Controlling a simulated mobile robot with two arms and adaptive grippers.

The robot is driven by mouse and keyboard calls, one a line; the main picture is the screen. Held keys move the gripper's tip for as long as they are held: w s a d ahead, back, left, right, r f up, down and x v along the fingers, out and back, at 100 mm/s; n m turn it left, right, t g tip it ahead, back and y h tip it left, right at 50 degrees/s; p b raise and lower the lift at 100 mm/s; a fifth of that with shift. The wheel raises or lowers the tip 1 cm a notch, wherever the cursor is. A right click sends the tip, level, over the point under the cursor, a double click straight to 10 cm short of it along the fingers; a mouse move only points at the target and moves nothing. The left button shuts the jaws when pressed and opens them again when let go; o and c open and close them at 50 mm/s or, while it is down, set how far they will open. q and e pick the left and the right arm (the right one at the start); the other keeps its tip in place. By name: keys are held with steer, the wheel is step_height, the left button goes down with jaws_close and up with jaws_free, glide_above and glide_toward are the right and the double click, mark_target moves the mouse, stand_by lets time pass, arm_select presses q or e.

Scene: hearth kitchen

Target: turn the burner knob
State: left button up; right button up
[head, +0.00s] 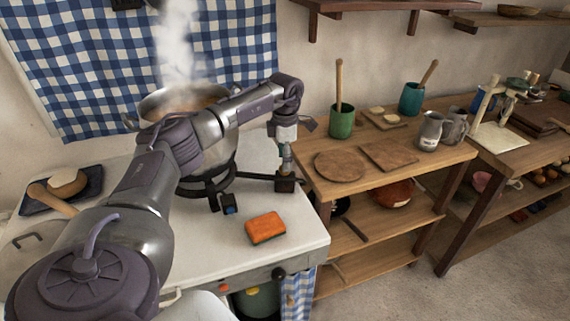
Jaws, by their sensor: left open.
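The stove has a pale top (190,245) and a front panel. A large metal pot (222,150) steams on a black burner ring (207,192). My left arm reaches across the stove in front of the pot. My left gripper (287,172) points down near the right edge of the stove top, above and behind the right knob, apart from it. It is open; its fingers are small and hard to make out. My right gripper is out of view.
An orange sponge (265,228) lies on the stove top between my left gripper and the front edge. A dark tray (62,189) with a wooden-handled item is at left. A wooden shelf table (385,185) with cups and boards stands at right.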

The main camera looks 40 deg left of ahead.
arm_select(q)
step_height(320, 180, up, 10)
steer(key=shift+f, duration=0.25)
stand_by(0.5)
